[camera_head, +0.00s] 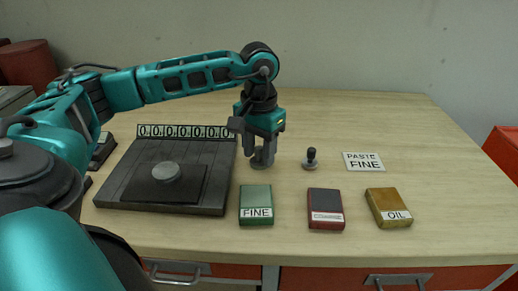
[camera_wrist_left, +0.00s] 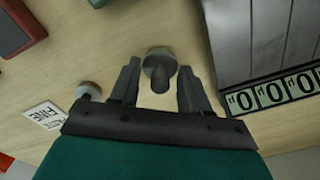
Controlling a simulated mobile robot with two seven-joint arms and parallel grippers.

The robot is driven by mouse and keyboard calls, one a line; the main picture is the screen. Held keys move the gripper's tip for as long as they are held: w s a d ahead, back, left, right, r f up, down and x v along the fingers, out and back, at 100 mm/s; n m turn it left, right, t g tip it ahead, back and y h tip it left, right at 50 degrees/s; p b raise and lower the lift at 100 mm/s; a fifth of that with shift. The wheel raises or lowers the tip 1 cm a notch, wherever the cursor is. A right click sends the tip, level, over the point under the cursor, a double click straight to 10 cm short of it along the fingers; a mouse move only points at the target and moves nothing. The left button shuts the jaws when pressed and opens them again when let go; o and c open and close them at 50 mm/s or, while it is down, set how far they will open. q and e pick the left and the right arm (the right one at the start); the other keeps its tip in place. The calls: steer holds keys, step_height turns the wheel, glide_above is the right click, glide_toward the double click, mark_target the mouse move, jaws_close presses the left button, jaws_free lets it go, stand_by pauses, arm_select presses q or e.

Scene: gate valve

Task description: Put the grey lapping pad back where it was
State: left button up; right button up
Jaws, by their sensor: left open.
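A grey lapping pad (camera_head: 261,164), a round disc with an upright knob, stands on the bench just right of the dark plate. My left gripper (camera_head: 259,152) points down over it, open, with its fingers partly hiding it. In the left wrist view the pad (camera_wrist_left: 160,65) lies between the spread fingertips of the left gripper (camera_wrist_left: 158,80), with gaps beside the knob. A second pad with a black knob (camera_head: 310,158) stands to the right, beside the label "PASTE FINE" (camera_head: 363,161). My right gripper is not in view.
The dark plate (camera_head: 118,190) carries a grey round disc (camera_head: 166,173) and has a strip of digits (camera_head: 185,131) behind it. Green FINE (camera_head: 256,204), dark red (camera_head: 325,209) and yellow OIL (camera_head: 388,207) blocks lie in front. The bench at the back right is clear.

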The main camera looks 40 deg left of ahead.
mark_target(258, 148)
arm_select(q)
step_height(258, 148, up, 12)
steer(key=shift+r, duration=0.15)
stand_by(0.3)
steer(key=shift+s, duration=0.1)
stand_by(0.4)
